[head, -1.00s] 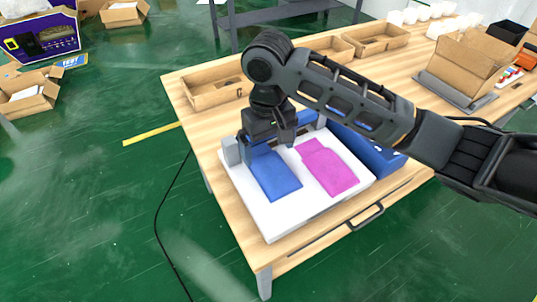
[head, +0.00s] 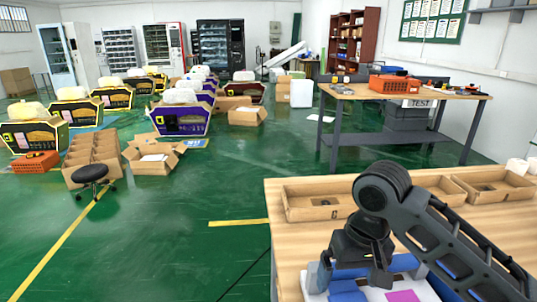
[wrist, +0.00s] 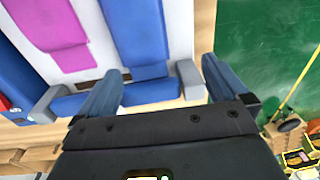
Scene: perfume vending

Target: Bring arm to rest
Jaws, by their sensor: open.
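My gripper (head: 356,268) is over the white board (head: 404,262) at the near edge of the wooden table (head: 290,253). My arm comes in from the lower right of the head view, bent at the elbow.
Open cardboard trays (head: 318,203) line the table behind my arm. Another table (head: 350,91) with an orange crate (head: 390,83) stands farther back. Open boxes (head: 153,157) and a black stool (head: 90,173) are on the green floor at left.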

